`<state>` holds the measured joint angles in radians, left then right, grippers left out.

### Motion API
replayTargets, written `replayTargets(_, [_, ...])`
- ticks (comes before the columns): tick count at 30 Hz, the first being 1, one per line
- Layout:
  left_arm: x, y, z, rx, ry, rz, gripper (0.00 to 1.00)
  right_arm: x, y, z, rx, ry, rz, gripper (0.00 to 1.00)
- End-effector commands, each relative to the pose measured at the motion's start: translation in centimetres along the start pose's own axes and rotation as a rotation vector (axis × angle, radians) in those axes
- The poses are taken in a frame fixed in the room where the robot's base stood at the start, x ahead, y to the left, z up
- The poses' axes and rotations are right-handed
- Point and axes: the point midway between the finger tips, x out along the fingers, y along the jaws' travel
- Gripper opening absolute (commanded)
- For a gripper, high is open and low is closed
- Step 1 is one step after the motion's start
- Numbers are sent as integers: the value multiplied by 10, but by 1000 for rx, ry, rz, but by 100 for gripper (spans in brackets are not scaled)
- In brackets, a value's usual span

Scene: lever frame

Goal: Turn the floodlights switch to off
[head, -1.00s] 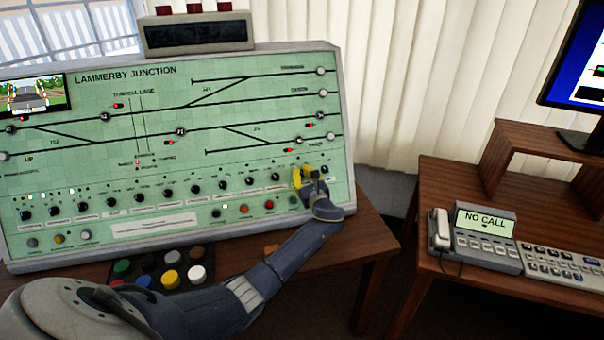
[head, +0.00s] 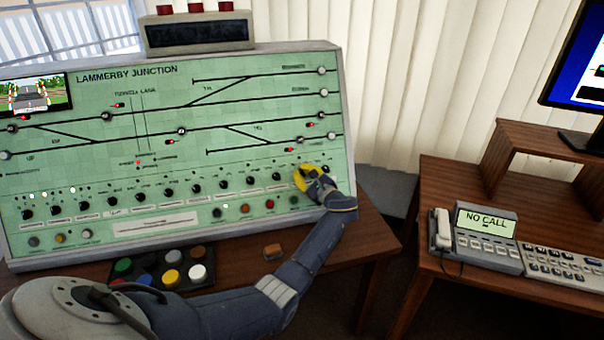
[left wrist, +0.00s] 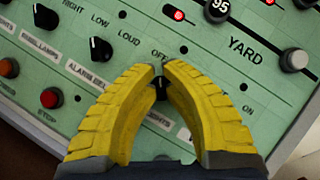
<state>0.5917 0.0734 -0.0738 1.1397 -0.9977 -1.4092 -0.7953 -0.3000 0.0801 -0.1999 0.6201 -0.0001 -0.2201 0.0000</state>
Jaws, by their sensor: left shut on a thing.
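The floodlights switch (left wrist: 161,90) is a small black knob low on the right of the green panel (head: 110,222). My right gripper is not in view.
The alarm knob (left wrist: 100,49) is close to the left of my fingers. A red STOP button (left wrist: 51,98) and the YARD track knob (left wrist: 294,60) are also near. Coloured buttons (head: 171,277) stand on the desk. A phone (head: 486,240) is on the right desk.

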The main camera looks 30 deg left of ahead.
Motion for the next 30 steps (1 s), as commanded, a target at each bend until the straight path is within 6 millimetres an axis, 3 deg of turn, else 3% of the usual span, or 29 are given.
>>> replayTargets(8, [1, 0, 1, -1, -2, 0, 0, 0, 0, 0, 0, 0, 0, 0])
replayTargets(9, [1, 0, 1, -1, -2, 0, 12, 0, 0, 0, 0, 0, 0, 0])
replayTargets(15, [1, 0, 1, -1, -1, 0, 33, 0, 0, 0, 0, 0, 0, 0])
replayTargets(23, [-1, 0, 0, 0, 0, -1, 33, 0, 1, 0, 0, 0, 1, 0])
replayTargets(30, [-27, -1, -1, -3, 3, -2, 33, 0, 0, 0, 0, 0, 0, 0])
